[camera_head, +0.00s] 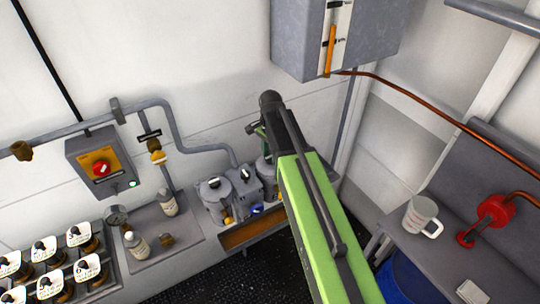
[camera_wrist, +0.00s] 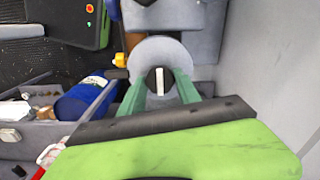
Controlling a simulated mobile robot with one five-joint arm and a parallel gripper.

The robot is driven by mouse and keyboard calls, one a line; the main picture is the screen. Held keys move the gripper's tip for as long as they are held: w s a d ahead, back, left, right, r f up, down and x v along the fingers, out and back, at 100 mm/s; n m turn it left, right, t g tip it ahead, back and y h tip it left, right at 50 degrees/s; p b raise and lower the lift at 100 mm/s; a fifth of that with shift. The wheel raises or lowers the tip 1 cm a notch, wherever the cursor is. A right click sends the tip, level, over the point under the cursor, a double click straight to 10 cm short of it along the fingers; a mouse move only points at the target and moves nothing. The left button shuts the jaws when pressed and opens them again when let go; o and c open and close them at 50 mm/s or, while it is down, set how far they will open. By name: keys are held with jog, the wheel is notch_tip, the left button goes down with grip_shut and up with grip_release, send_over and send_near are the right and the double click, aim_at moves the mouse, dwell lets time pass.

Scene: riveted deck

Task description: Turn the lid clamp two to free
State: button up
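In the wrist view a black knob with a white bar (camera_wrist: 158,82) sits on a round grey lid. It looks like a lid clamp, but no number is readable. My gripper (camera_wrist: 160,76) has its green fingers spread on either side of this knob, with a narrow gap seeming to show at each side. In the head view two grey pots with dark knobs on top, a left one (camera_head: 214,194) and a middle one (camera_head: 245,184), stand in a row. A third pot (camera_head: 265,168) is mostly hidden behind my arm. My gripper (camera_head: 257,130) shows small and partly hidden there.
A grey wall cabinet (camera_head: 300,40) hangs above my arm. A pipe (camera_head: 185,132) runs along the wall to the pots. A switch box (camera_head: 100,160) and a panel of knobs (camera_head: 60,262) are at left. A mug (camera_head: 420,213) and red valve (camera_head: 492,212) are at right.

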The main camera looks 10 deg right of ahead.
grip_shut()
jog(key=shift+n, duration=0.5)
jog(key=n, duration=0.6)
jog(key=shift+n, duration=0.3)
jog(key=n, duration=1)
jog(key=shift+n, duration=0.3)
